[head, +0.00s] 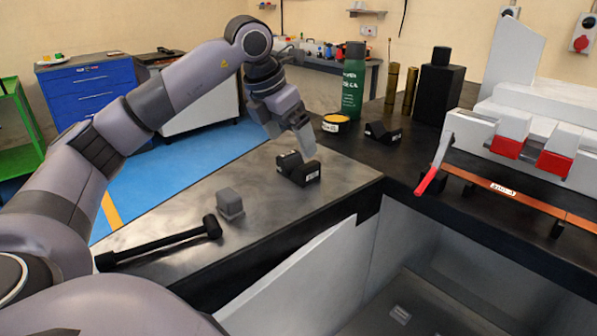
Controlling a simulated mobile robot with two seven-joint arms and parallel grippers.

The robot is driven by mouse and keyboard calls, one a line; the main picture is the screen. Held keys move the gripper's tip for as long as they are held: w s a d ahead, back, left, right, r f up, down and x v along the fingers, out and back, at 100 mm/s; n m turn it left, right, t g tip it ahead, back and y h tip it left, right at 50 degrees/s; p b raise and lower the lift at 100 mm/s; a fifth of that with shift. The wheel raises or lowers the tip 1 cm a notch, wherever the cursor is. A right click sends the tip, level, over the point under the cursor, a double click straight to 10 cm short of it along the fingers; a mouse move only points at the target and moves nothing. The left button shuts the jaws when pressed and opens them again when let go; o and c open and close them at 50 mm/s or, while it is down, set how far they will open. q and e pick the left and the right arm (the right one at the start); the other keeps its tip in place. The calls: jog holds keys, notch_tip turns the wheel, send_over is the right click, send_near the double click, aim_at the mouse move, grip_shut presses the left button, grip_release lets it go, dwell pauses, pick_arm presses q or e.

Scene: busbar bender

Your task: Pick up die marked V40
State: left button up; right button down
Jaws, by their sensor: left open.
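A black V-notched die (298,169) with a small white label sits on the grey metal worktop, near its right part. A second black die (383,132) with a white label stands on the black bench behind it. The labels are too small to read, so I cannot tell which is marked V40. My left gripper (291,142) points down just above and behind the nearer die. Its fingers are apart and nothing shows between them; whether they touch the die I cannot tell. My right gripper is out of view.
A grey block (229,204) and a black mallet (165,246) lie on the worktop's front left. The bender (540,140) with a red-handled lever (432,170) is at right.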

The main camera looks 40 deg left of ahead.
aim_at(299, 159)
pick_arm(q)
jog(key=shift+w+a+f, duration=0.1)
jog(key=shift+w+f, duration=0.1)
jog(key=shift+f, duration=0.3)
jog(key=x, duration=0.6)
jog(key=shift+s+f, duration=0.1)
jog(key=c, duration=1.6)
jog(key=shift+r, duration=0.25)
jog(key=shift+c, duration=0.2)
